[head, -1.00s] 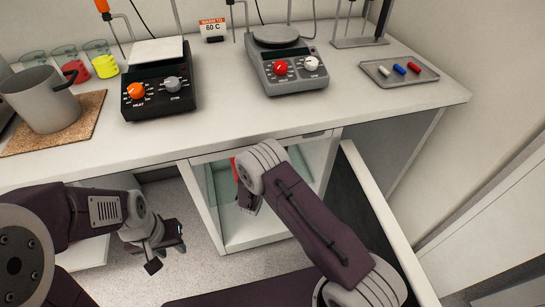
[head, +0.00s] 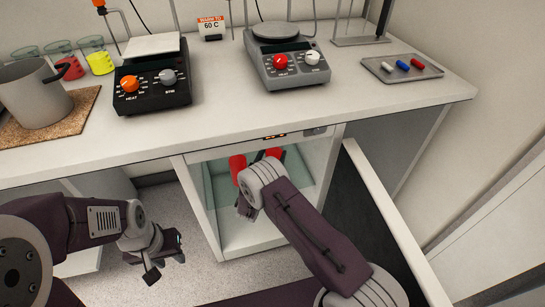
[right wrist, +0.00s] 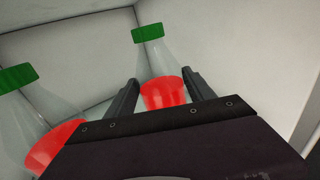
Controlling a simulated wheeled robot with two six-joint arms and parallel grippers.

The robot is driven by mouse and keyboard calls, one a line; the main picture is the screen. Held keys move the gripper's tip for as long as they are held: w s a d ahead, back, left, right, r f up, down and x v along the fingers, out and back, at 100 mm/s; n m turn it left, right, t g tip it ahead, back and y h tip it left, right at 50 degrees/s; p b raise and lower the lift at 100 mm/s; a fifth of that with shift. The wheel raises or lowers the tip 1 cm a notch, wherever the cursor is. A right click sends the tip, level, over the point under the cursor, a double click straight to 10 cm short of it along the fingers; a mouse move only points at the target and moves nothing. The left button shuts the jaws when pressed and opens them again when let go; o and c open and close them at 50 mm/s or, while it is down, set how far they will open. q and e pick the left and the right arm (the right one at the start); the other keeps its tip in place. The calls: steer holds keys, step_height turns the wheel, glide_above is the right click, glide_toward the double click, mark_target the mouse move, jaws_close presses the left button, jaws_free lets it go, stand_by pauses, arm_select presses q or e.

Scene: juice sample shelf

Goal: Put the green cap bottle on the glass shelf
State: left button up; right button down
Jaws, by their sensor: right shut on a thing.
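A clear bottle with a green cap and red liquid (right wrist: 163,95) stands between the fingers of my right gripper (right wrist: 160,88) in the right wrist view; the gripper is shut on it. A second green-capped bottle with red liquid (right wrist: 55,145) is to its left, apart from the fingers. A pale green glass shelf (head: 222,183) shows in the cabinet. My left gripper (head: 167,262) is open and empty, low left of the cabinet.
The white cabinet (head: 205,215) is under the counter (head: 220,115), with its door (head: 380,215) open at right. On the counter are a black hotplate (head: 152,85), a grey hotplate (head: 285,60), a pot (head: 35,95) and a tray (head: 403,67).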

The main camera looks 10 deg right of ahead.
steer(key=shift+c, duration=1.8)
jaws_free()
steer(key=shift+f, duration=0.1)
